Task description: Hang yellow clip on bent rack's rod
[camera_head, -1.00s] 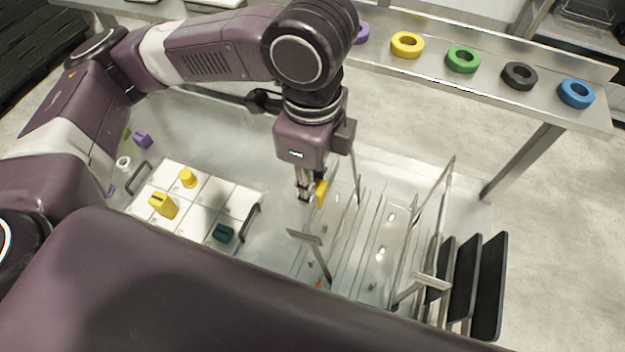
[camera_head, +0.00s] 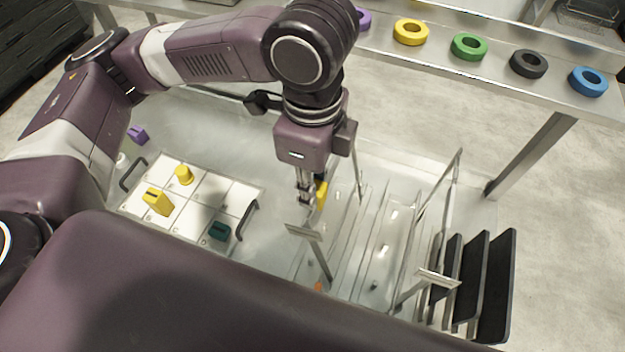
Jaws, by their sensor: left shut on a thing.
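My left gripper (camera_head: 305,193) points down near the left end of the wire rack. It is shut on the yellow clip (camera_head: 321,194), which shows at the right side of the fingers and is partly hidden by them. The bent rack (camera_head: 357,180) has thin metal rods and stands in the middle right. A small metal plate on a post (camera_head: 303,233) rises just below the gripper in the picture. I cannot tell whether the clip touches a rod. My right gripper is not in view.
A white sectioned tray (camera_head: 205,190) at left holds a yellow block (camera_head: 158,201), a yellow cup-shaped piece (camera_head: 184,175) and a dark green block (camera_head: 219,231). Black plates (camera_head: 495,285) stand at right. Coloured rings, including a yellow one (camera_head: 411,31), lie on a metal shelf behind.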

